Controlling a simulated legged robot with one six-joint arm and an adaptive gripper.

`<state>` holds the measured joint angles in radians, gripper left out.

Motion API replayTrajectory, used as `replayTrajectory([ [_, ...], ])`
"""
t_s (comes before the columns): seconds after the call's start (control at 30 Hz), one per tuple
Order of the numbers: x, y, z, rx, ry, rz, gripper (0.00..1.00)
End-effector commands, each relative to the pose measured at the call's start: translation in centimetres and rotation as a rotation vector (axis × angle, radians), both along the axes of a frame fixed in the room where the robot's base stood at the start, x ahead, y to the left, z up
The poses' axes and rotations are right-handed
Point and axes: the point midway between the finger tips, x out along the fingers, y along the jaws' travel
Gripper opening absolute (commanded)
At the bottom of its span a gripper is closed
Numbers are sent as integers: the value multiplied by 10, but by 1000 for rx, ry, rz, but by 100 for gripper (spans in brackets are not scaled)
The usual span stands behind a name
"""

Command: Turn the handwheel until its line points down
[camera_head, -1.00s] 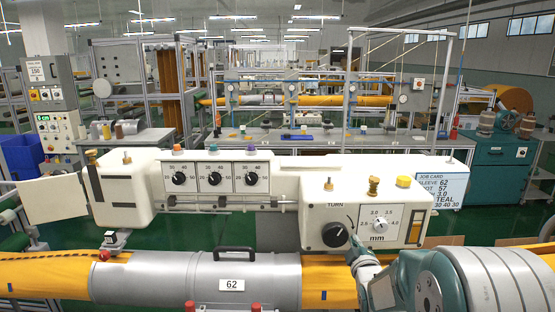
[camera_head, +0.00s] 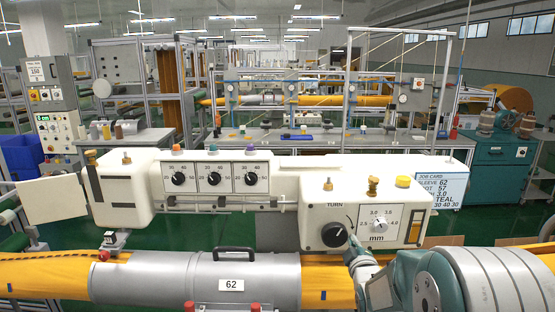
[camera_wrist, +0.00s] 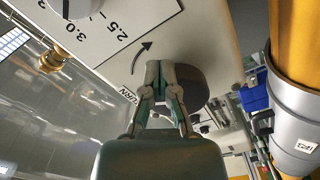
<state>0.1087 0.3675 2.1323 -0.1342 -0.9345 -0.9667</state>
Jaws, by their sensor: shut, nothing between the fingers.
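The handwheel is a dark round knob (camera_head: 335,235) under the word TURN on the front of the white machine head (camera_head: 318,212). A small light mark shows on its face, but I cannot read its direction surely. In the wrist view the handwheel (camera_wrist: 197,88) is a dark disc partly hidden behind my fingers. My gripper (camera_wrist: 160,68) is shut and empty, its fingertips at the handwheel's edge; I cannot tell whether they touch it. In the head view my gripper (camera_head: 353,240) is at the wheel's right side. A curved arrow (camera_wrist: 142,56) is printed beside the wheel.
A small dial (camera_head: 380,223) marked in mm sits right of the handwheel. A brass knob (camera_head: 373,186) and a yellow cap (camera_head: 403,181) stand on top. Below runs the orange felt tube (camera_head: 340,285) through a grey sleeve (camera_head: 190,278) marked 62.

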Motion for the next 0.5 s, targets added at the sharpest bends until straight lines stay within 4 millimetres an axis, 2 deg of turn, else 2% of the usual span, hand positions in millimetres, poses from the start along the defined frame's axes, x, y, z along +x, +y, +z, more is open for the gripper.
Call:
replayTrajectory([
  [0.5, 0, 4, -12, -1, 2, 2, 0],
])
